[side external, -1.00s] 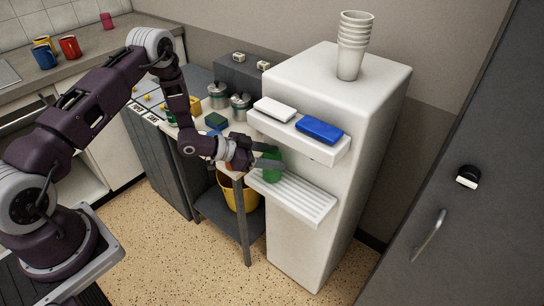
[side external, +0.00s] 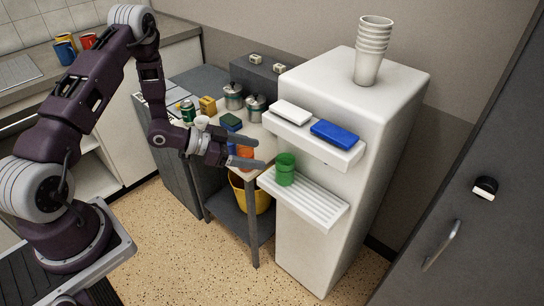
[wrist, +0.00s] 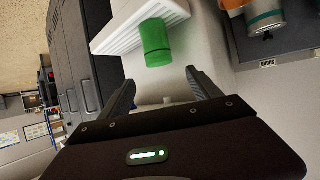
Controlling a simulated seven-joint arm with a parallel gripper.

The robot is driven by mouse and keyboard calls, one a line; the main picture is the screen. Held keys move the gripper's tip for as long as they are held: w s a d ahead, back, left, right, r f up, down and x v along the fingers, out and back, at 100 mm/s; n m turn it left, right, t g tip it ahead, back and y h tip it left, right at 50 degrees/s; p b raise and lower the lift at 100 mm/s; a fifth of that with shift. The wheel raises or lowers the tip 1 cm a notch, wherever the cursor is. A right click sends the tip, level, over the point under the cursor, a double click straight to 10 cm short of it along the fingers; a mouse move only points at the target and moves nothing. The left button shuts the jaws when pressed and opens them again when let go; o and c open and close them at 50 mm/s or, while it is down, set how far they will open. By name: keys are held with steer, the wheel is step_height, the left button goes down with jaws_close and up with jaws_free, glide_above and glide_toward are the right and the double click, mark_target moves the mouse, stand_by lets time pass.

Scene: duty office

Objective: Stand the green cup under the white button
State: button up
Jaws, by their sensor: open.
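The green cup (side external: 286,172) stands upright on the slatted drip tray (side external: 318,212) of the white dispenser, at its left part, below the white button (side external: 290,112). The blue button (side external: 336,133) is to the right on the same ledge. My gripper (side external: 261,154) is open and empty, left of the cup and apart from it. In the wrist view the cup (wrist: 157,43) shows beyond the gap between my open fingers (wrist: 161,75), with the tray (wrist: 122,27) behind it.
A small table left of the dispenser holds an orange-red thing (side external: 245,153) close to my gripper, a blue-and-green sponge (side external: 231,122), a green can (side external: 188,110) and lidded pots (side external: 255,107). White cups (side external: 373,50) are stacked on the dispenser. A yellow bucket (side external: 255,198) sits lower down.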

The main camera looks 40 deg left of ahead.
steer(key=w+a+r+y, duration=0.1)
steer(key=a+r+y, duration=0.15)
steer(key=r, duration=0.35)
steer(key=w+a+r+y, duration=0.1)
steer(key=a+r+y, duration=0.1)
steer(key=r+y, duration=0.3)
steer(key=s+r+n+g+y, duration=0.2)
steer(key=s+r+n, duration=0.2)
steer(key=s+r, duration=0.55)
steer(key=s+d+r+n+g, duration=0.1)
steer(key=s+d+r, duration=0.1)
steer(key=s, duration=0.5)
steer(key=s+d+r+n+g+h, duration=0.1)
steer(key=s+d+r, duration=0.1)
steer(key=s+d, duration=0.3)
steer(key=s+d+r+g+h, duration=0.1)
steer(key=s+d, duration=0.2)
steer(key=s, duration=0.6)
steer(key=shift+d+r+n, duration=0.25)
steer(key=shift+r+n, duration=0.15)
